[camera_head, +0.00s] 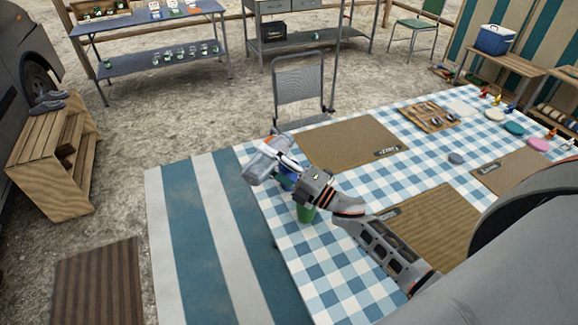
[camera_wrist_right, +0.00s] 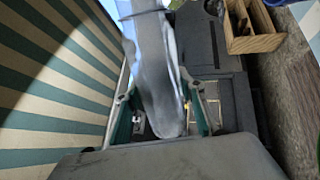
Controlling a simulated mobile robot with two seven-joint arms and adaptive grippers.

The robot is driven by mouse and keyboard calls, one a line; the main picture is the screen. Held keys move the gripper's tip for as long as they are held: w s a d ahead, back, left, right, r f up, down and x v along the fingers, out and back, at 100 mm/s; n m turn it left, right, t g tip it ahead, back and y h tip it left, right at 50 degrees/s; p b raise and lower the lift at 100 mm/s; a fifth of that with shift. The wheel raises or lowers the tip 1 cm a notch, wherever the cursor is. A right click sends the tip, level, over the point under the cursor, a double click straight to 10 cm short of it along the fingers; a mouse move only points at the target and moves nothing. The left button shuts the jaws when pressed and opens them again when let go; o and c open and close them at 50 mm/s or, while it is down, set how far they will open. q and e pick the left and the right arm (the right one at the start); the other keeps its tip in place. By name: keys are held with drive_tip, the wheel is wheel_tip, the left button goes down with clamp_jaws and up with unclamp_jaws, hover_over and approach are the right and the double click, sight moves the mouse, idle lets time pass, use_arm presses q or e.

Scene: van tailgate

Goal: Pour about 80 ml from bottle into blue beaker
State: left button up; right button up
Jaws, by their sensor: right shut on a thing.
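My right gripper (camera_head: 287,158) is shut on a clear, greyish bottle (camera_head: 257,171) above the near left corner of the checked table. The bottle is strongly tilted. In the right wrist view the bottle (camera_wrist_right: 154,80) lies between the two fingers. The blue beaker (camera_head: 287,181) stands on the table just below and beside the bottle, partly hidden by the gripper. I cannot tell whether liquid is flowing or how much is in the beaker. A green cup (camera_head: 305,212) stands close by, under my wrist. My left gripper is not in view.
The table (camera_head: 310,255) has a blue checked cloth. Brown mats (camera_head: 345,145), a wooden tray (camera_head: 430,117) and several small discs lie farther right. The cloth's near left part is mostly clear.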

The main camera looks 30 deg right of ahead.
drive_tip(key=shift+d, duration=0.3)
drive_tip(key=shift+w+a, duration=0.1)
drive_tip(key=shift+w, duration=0.1)
drive_tip(key=shift+c, duration=0.2)
idle(0.3)
